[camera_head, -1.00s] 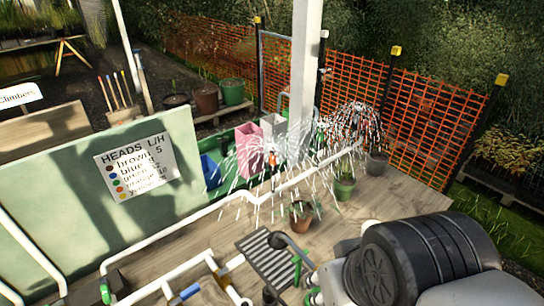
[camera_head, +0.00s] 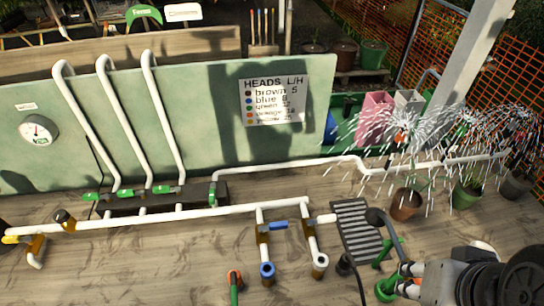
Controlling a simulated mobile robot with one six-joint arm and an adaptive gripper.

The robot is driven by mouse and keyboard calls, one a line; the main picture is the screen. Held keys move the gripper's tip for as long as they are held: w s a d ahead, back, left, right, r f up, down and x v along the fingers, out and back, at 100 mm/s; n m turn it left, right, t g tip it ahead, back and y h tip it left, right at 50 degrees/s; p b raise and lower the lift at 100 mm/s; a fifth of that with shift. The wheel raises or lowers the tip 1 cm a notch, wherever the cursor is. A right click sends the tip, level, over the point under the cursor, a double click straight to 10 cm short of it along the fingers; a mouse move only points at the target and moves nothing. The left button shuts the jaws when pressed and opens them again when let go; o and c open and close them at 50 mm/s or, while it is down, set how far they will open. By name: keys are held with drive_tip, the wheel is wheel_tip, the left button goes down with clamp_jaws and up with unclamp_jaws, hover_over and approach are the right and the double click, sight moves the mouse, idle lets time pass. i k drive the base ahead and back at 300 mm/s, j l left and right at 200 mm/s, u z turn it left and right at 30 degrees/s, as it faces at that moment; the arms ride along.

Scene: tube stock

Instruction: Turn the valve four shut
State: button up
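Several green-handled valves stand in a row at the foot of the green panel (camera_head: 215,100). Three sit below upright white pipes: a left one (camera_head: 92,196), a middle one (camera_head: 125,192) and a right one (camera_head: 162,189). A further green handle (camera_head: 213,194), upright, is at the start of a white pipe (camera_head: 290,163) that runs right to the spraying heads. I cannot read numbers on the valves, so which is valve four is not marked. Water sprays from the heads (camera_head: 400,136) on that pipe.
A white pipe run (camera_head: 180,216) with blue-fitted branches lies along the wooden deck (camera_head: 130,265). A round gauge (camera_head: 39,130) hangs left. Bare deck lies at front left.

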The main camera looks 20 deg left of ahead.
sight(212, 193)
drive_tip(key=u, duration=1.65)
